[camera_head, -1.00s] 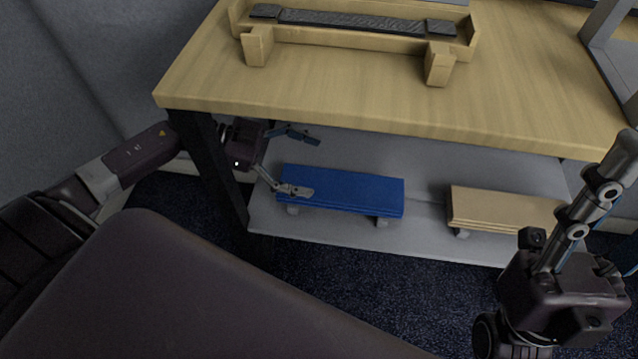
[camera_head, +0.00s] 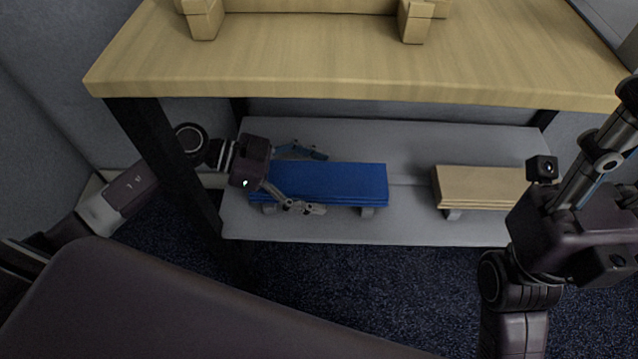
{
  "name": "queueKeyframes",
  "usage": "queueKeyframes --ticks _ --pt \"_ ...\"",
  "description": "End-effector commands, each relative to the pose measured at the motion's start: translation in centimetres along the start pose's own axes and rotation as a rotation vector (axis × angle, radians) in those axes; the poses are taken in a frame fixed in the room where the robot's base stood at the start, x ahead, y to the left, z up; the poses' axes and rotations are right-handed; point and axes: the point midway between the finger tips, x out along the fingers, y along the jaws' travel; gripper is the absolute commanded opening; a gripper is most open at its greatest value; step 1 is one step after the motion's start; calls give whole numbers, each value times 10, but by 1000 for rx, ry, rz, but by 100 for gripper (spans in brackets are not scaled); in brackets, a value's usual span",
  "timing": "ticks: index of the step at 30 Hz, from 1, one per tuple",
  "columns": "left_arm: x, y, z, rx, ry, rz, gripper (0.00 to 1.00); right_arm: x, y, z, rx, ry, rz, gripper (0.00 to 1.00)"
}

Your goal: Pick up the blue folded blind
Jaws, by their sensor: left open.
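The blue folded blind (camera_head: 345,183) lies flat on small supports on the grey lower shelf (camera_head: 400,228), under the wooden tabletop. My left gripper (camera_head: 318,183) reaches in from the left under the tabletop. It is open, with one finger along the blind's far side and the other along its near side, around its left end. I cannot tell whether the fingers touch it. My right gripper (camera_head: 612,135) is at the right edge, pointing up, with its fingers partly cut off by the frame.
A tan folded blind (camera_head: 480,187) lies on supports to the right on the same shelf. The wooden tabletop (camera_head: 330,65) overhangs the shelf, and a black table leg (camera_head: 165,165) stands by my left arm. A wooden holder (camera_head: 310,5) is on top.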

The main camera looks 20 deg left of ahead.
Motion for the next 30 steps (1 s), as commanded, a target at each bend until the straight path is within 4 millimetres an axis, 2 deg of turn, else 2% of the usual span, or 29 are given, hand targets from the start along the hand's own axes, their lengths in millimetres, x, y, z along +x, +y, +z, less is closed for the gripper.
queueKeyframes --ticks 5,18,26,29,30 --pt "0 0 -1 0 0 0 84 1 0 0 0 0 0 40" --pt "-1 0 0 0 0 0 36 0 0 0 0 -1 0 40" --pt "-2 0 -3 1 0 0 34 2 0 0 1 0 1 40" --pt "-5 0 -11 3 0 -1 34 7 0 -2 1 2 2 40" --pt "-8 0 -16 4 0 0 34 2 1 -1 2 -17 8 40"
